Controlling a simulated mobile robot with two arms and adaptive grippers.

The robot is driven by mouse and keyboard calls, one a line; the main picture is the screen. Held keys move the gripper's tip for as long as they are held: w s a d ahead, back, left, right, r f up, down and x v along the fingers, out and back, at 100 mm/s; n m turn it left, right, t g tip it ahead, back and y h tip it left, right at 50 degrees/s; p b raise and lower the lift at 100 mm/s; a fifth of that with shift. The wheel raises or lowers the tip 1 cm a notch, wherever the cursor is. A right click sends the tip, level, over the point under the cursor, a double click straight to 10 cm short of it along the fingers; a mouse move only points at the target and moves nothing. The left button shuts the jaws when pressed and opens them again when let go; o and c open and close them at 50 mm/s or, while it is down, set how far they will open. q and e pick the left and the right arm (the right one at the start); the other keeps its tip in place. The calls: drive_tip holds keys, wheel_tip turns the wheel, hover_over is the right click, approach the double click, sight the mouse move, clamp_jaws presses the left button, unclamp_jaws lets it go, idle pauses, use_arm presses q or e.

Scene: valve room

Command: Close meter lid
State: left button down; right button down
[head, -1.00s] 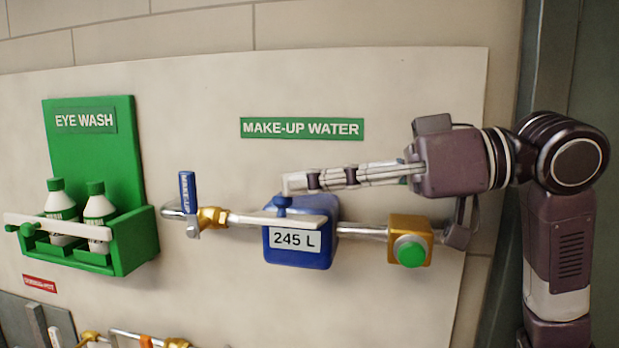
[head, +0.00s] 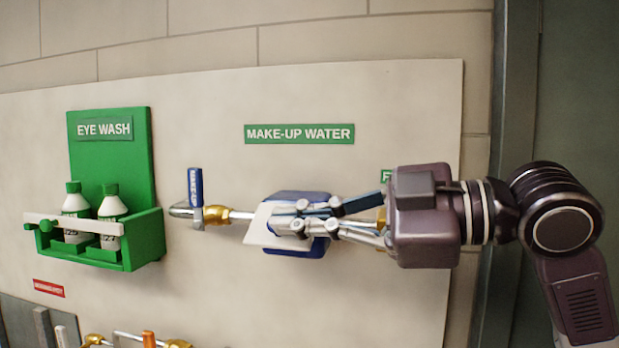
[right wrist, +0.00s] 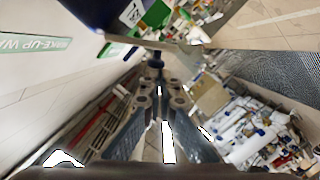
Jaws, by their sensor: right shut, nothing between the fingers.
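The blue water meter (head: 313,250) is on the wall pipe under the MAKE-UP WATER sign. Its white lid (head: 260,225) is tilted partway down in front of the meter, hiding the reading in the head view. My right gripper (head: 298,222) is shut and empty, its fingertips at the lid's outer side; exact contact is unclear. In the right wrist view, the fingertips (right wrist: 155,62) are just below the lid's edge (right wrist: 160,43), and part of the meter (right wrist: 90,20) and its face shows beyond. The yellow fitting right of the meter is mostly hidden. My left gripper is out of view.
A valve with a blue handle (head: 195,187) is left of the meter. A green eye wash holder (head: 145,240) with two bottles is farther left. More pipes (head: 125,335) are below.

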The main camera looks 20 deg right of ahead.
sight(297, 249)
drive_tip(key=f+n+b, duration=0.2)
drive_tip(key=f+n+t+b, duration=0.1)
drive_tip(key=n, duration=0.1)
drive_tip(key=shift+w+d, duration=0.25)
drive_tip(key=shift+w, duration=0.05)
drive_tip(key=shift+w+d+f+n+b, duration=0.2)
drive_tip(key=shift+f+n+b, duration=0.3)
drive_tip(key=shift+n, duration=0.4)
drive_tip(key=shift+w+f, duration=0.1)
drive_tip(key=shift+w, duration=0.05)
drive_tip(key=shift+w+f, duration=0.3)
drive_tip(key=shift+w, duration=0.15)
drive_tip(key=shift+s, duration=0.2)
drive_tip(key=shift+w, duration=0.1)
